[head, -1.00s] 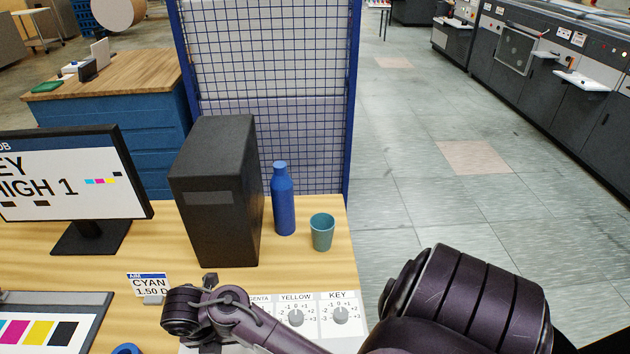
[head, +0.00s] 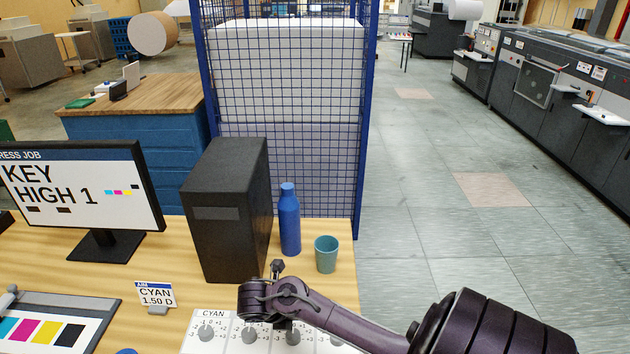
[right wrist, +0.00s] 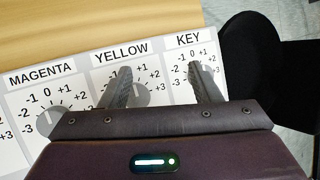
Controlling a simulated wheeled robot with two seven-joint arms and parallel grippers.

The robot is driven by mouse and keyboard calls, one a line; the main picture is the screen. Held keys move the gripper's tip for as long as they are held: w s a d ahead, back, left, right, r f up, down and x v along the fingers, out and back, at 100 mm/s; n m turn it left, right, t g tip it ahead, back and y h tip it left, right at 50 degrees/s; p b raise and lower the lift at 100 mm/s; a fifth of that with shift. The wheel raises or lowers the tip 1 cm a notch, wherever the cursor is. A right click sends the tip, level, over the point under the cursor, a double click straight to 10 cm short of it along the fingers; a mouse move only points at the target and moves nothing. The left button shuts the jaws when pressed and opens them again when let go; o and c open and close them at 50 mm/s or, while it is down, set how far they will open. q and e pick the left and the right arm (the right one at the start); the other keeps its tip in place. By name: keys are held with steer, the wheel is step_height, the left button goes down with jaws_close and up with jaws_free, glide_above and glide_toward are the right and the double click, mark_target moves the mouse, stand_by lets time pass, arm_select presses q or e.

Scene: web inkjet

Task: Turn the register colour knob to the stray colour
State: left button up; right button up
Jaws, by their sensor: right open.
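The white knob panel (head: 188,346) lies at the table's front with a row of grey knobs. Its CYAN knob (head: 205,333) shows at the left; my right arm covers labels farther right. The right wrist view shows the MAGENTA knob (right wrist: 52,119), the YELLOW knob (right wrist: 138,96) and the KEY label. My right gripper (right wrist: 163,86) is open and empty, one finger over the YELLOW knob, the other over the KEY dial. The KEY knob is mostly hidden, its setting unclear. The monitor (head: 85,185) reads KEY HIGH 1. My left gripper is out of view.
A card (head: 156,295) reading CYAN 1.50 D stands left of the panel, near a colour-bar sheet (head: 95,345). A black computer tower (head: 230,215), blue bottle (head: 289,220) and teal cup (head: 326,255) stand behind. Open floor lies right of the table.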

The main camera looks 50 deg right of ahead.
steer(key=shift+s+d+r+h, duration=0.1)
steer(key=shift+s+d+r, duration=0.05)
steer(key=shift+d, duration=0.35)
steer(key=shift+s+d+r+h, duration=0.1)
steer(key=shift+s+d, duration=0.1)
steer(key=shift+d, duration=0.3)
steer(key=shift+s+d+r+h, duration=0.1)
steer(key=shift+s+d+r, duration=0.05)
steer(key=shift+d, duration=0.35)
steer(key=shift+a, duration=0.1)
